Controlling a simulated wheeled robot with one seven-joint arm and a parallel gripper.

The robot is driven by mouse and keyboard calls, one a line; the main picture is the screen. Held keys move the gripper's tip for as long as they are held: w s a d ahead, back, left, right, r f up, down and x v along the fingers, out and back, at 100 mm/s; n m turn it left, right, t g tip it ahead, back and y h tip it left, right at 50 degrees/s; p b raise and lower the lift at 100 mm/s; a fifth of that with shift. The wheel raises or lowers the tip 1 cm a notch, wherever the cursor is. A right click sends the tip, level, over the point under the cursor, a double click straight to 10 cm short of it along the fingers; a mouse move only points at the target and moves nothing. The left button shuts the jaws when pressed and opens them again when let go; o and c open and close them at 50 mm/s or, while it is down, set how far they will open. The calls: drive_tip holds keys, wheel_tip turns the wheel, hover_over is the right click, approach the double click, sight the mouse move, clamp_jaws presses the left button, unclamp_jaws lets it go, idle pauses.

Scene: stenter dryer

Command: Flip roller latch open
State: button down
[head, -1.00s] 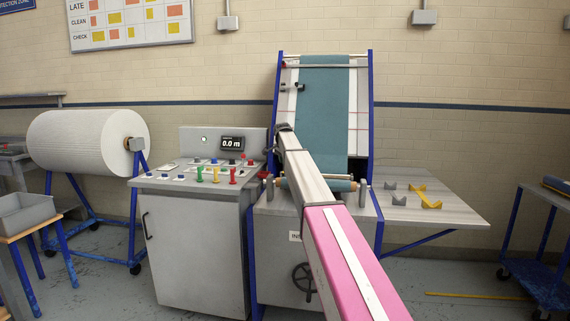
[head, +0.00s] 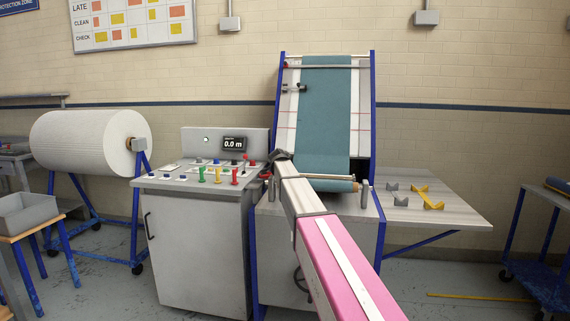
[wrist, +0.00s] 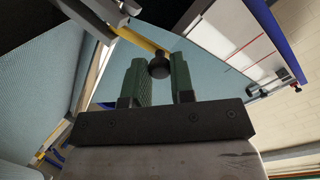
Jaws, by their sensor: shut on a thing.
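The latch shows in the wrist view as a yellow lever (wrist: 137,38) with a black round knob (wrist: 159,66) at its end. My gripper (wrist: 160,78) has its two green fingers on either side of the knob and is shut on it. The lever runs up and left from the knob toward grey metal parts. In the head view my arm reaches to the left side of the machine's front roller (head: 333,186), and the fingers and latch are too small or hidden there.
Teal cloth (head: 324,110) runs down the sloped machine frame to the roller. A control cabinet (head: 200,245) with coloured knobs stands close on the left. A side table (head: 455,208) with grey and yellow brackets is on the right.

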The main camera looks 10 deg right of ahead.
drive_tip(key=shift+s+a+f+t, duration=0.1)
drive_tip(key=shift+s+t, duration=0.15)
drive_tip(key=shift+t, duration=0.15)
idle(0.4)
drive_tip(key=c, duration=1)
unclamp_jaws()
drive_tip(key=shift+s, duration=0.1)
drive_tip(key=v, duration=1)
drive_tip(key=shift+s+a+f, duration=0.15)
drive_tip(key=shift+s+a, duration=0.15)
drive_tip(key=shift+s, duration=0.05)
drive_tip(key=shift+w, duration=0.1)
